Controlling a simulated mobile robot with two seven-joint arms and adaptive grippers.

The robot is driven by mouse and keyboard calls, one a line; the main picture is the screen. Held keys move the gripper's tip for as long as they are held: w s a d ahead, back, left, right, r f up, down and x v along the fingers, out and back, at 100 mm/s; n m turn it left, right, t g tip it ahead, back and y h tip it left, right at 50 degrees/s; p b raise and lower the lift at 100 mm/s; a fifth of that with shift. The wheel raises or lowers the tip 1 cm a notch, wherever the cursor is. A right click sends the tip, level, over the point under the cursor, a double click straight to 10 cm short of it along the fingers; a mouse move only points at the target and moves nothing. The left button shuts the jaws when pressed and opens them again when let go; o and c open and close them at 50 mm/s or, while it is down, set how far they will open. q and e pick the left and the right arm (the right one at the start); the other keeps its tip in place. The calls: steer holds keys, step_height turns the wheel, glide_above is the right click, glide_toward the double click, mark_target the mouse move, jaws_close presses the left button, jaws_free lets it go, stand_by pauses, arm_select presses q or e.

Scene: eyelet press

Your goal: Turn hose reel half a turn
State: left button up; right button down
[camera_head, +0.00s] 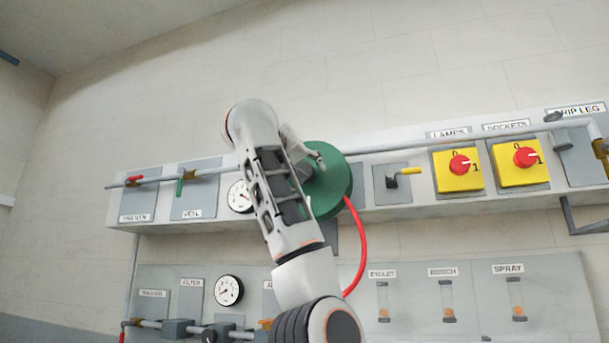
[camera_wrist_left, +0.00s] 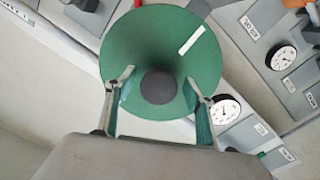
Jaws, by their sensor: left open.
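The hose reel is a green disc (camera_head: 333,190) on the wall panel, partly hidden behind my arm in the head view. In the left wrist view its round green face (camera_wrist_left: 150,45) fills the middle, with a dark grey hub (camera_wrist_left: 158,87) and a white stripe (camera_wrist_left: 191,40) at upper right. My left gripper (camera_wrist_left: 160,78) is open, its two fingers spread on either side of the hub. In the head view the left gripper (camera_head: 310,160) is at the reel, mostly hidden by my arm. I cannot tell whether the fingers touch the reel. My right gripper is not in view.
A red hose (camera_head: 361,245) hangs from the reel. A grey pipe (camera_head: 430,141) runs along the panel. A gauge (camera_head: 240,197) is left of the reel.

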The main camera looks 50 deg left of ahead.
arm_select(q)
steer(key=v, duration=1.1)
steer(key=shift+s, duration=0.25)
steer(key=shift+d, duration=0.1)
